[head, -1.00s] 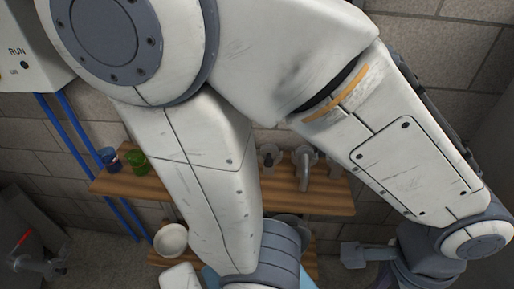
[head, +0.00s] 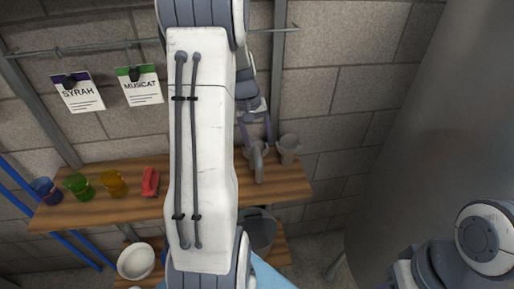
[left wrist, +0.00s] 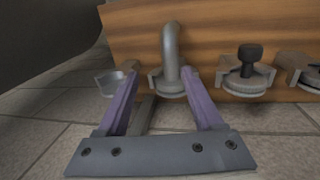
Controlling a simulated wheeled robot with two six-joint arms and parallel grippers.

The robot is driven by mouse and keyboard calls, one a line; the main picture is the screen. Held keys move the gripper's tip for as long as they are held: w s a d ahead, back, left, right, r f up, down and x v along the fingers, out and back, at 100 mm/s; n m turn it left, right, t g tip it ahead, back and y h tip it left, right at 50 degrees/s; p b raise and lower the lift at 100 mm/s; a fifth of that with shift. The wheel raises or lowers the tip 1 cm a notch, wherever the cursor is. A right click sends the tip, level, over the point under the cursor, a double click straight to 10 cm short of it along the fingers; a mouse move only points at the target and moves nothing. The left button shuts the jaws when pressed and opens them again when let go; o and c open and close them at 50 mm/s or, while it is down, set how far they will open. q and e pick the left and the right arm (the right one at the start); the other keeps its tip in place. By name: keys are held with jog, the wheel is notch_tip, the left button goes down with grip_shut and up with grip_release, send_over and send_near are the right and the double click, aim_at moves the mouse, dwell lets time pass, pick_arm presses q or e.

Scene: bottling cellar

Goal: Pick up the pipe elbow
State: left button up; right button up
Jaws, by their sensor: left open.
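The pipe elbow (head: 258,165) is a grey bent tube with a wider collar, on the wooden wall shelf (head: 290,186). In the left wrist view the elbow (left wrist: 171,62) shows between the two purple fingers. My left gripper (head: 255,138) is open, with its fingers spread at the elbow on the wall side. I cannot tell whether they touch it. My left arm hides the middle of the shelf. The lower right corner holds part of another arm, whose jaws I cannot make out.
A grey fitting (head: 289,148) stands close right of the elbow. A black-knobbed fitting (left wrist: 249,72) is near it in the wrist view. Blue (head: 46,190), green (head: 79,187) and amber (head: 113,183) cups and a red object (head: 150,182) stand left. A large tank (head: 450,120) bounds the right.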

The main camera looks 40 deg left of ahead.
aim_at(256, 151)
pick_arm(q)
jog(key=f, duration=0.2)
jog(key=a+f+p, duration=0.1)
jog(key=f, duration=0.2)
jog(key=shift+w, duration=0.1)
jog(key=f, duration=0.1)
jog(key=f+p, duration=0.1)
jog(key=f, duration=0.3)
jog(key=shift+w+d, duration=0.15)
jog(key=shift+d, duration=0.2)
jog(key=shift+w+f, duration=0.1)
jog(key=shift+f, duration=0.3)
grip_shut()
